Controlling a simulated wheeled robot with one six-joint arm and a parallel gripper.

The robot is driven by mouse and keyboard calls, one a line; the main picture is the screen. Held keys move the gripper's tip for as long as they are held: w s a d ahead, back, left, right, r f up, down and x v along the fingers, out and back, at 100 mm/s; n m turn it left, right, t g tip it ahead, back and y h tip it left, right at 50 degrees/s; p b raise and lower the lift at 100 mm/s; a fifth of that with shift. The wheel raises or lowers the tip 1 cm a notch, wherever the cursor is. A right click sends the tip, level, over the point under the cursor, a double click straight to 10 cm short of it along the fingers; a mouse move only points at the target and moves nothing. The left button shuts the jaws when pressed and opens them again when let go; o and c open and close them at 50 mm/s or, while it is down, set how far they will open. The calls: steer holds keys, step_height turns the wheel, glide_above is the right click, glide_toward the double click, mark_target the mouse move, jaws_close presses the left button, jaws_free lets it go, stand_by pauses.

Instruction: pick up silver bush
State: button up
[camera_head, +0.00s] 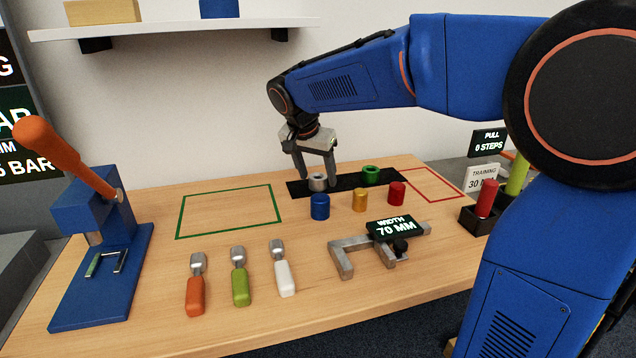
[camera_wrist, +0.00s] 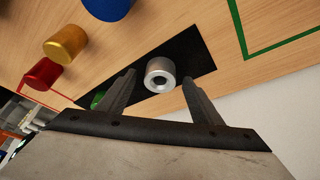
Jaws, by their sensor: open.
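The silver bush (camera_head: 317,182) is a short grey metal ring standing on a black mat (camera_head: 345,186) at the back of the table. In the wrist view the silver bush (camera_wrist: 160,74) stands upright with its hole facing up. My gripper (camera_head: 317,184) points down at the silver bush from behind and above. In the wrist view my gripper (camera_wrist: 159,78) is open, with one finger on each side of the bush. Gaps show between the fingers and the bush there.
A green bush (camera_head: 371,175) stands on the mat's right part. Blue (camera_head: 320,207), gold (camera_head: 360,200) and red (camera_head: 396,193) bushes stand in front of it. A green outlined area (camera_head: 230,211) at left is empty. A blue lever press (camera_head: 100,230) stands far left.

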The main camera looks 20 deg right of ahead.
mark_target(317, 179)
steer(key=shift+c, duration=0.4)
steer(key=c, duration=1.1)
steer(key=shift+r, duration=0.1)
steer(key=shift+s+r, duration=0.15)
steer(key=shift+r, duration=0.05)
steer(key=r, duration=0.6)
steer(key=shift+s+r, duration=0.25)
steer(key=shift+s, duration=0.15)
steer(key=s, duration=1.8)
steer(key=shift+s, duration=0.4)
